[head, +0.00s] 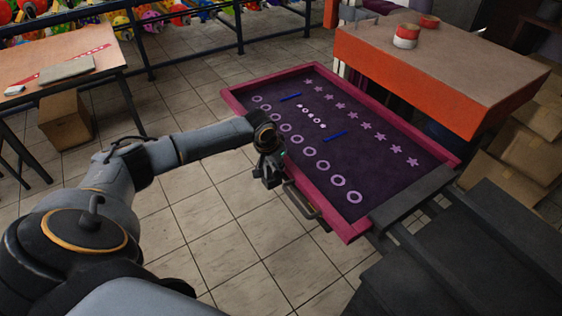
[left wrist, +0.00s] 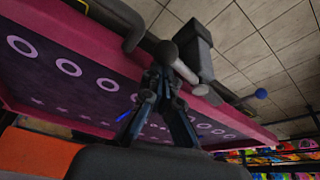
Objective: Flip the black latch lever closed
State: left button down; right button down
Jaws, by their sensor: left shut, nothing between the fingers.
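The pink-framed screen (head: 231,99) has a dark printed surface with rows of rings and stars. My left gripper (head: 270,178) is at its near long edge, beyond the dark handle. In the left wrist view its fingertips (left wrist: 161,78) are together and hold nothing. Just past them, at the pink edge, a black block-shaped piece (left wrist: 197,42) stands out, beside a grey rod with a rounded end (left wrist: 184,68). The black piece looks like the latch lever; I cannot tell whether the fingers touch it. In the head view the gripper hides this spot. My right gripper is not in view.
A dark bar handle (head: 302,201) sticks out from the near edge. A blue ball-ended rod (left wrist: 261,93) is farther along the edge in the wrist view. An orange-sided table (head: 430,82) with tape rolls (head: 406,36) stands behind. Tiled floor (head: 215,245) is clear in front.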

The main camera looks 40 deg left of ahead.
pick_arm(q)
jog(key=shift+s+a+m+h+p, duration=0.35)
jog(key=shift+s+m, duration=0.2)
jog(key=shift+m, duration=0.25)
jog(key=shift+s+m, duration=0.2)
jog(key=shift+m, duration=0.3)
jog(key=s+a+m+g+h+b, duration=0.2)
jog(key=a+m+b, duration=0.3)
jog(key=m, duration=0.5)
jog(key=shift+s+a+h, duration=0.25)
jog(key=shift+a+h, duration=0.1)
jog(key=shift+a, duration=0.25)
